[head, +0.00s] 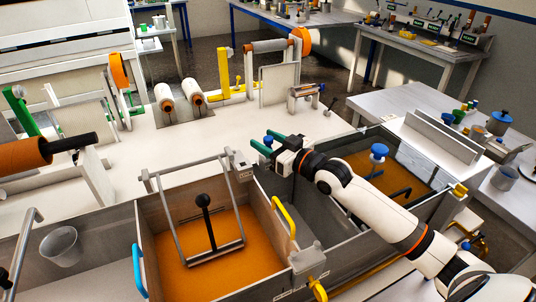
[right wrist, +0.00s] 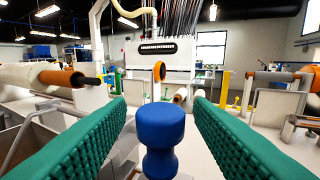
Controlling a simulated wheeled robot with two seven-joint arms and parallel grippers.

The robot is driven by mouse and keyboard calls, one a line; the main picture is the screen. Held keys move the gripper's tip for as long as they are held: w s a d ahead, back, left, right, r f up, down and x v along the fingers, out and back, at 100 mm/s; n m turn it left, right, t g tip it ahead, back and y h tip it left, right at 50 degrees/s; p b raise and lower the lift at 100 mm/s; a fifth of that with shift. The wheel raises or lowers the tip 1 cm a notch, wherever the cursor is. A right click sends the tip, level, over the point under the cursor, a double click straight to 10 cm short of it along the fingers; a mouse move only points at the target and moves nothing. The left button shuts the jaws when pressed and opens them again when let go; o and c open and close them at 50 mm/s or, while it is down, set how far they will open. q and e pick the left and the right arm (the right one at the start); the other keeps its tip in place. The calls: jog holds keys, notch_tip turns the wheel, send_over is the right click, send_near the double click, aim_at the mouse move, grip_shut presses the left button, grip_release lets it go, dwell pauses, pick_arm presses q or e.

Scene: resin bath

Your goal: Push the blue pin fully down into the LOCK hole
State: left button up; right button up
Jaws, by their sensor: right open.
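The blue pin (right wrist: 160,130) stands upright between the fingers of my right gripper in the right wrist view. It has a rounded head and a narrower neck; its lower end is cut off by the picture edge. My right gripper (head: 267,143) is open, its two green fingers pointing away over the bench edge by the baths. In the right wrist view a gap shows between the pin and each finger. In the head view the pin is too small and covered to make out surely. The LOCK hole is not visible. My left gripper is not in view.
A bath (head: 143,236) with orange liquid holds a tilted metal frame (head: 177,236). A yellow handle (head: 286,216) is on its right edge. A second bath with a blue knob (head: 378,152) lies beyond my right arm. White rolls (head: 194,93) lie behind on the bench.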

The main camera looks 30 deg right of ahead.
grip_shut()
jog(key=shift+s, duration=0.1)
